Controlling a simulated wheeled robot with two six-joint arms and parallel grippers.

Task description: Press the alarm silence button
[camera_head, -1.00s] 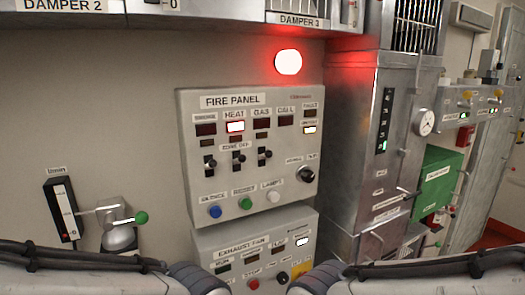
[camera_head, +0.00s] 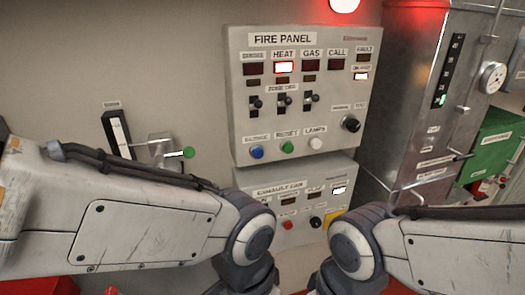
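The grey fire panel (camera_head: 295,95) is on the wall at the upper middle of the head view. At its lower left is a blue round button (camera_head: 256,152) under a label that seems to read "SILENCE". Beside it are a green button (camera_head: 287,147) labelled "RESET" and a white button (camera_head: 315,143) labelled "LAMPS". The "HEAT" window (camera_head: 284,67) is lit with a red edge. Both of my arms cross the lower part of the view, below the panel and apart from the buttons. Neither gripper's fingers show.
The exhaust fan panel (camera_head: 300,190) sits just below, partly behind my arms. A lever with a green knob (camera_head: 189,152) sticks out to the left. A metal cabinet (camera_head: 415,95) stands at right, with a green box (camera_head: 490,145) beyond. A lit alarm lamp (camera_head: 344,4) is at the top.

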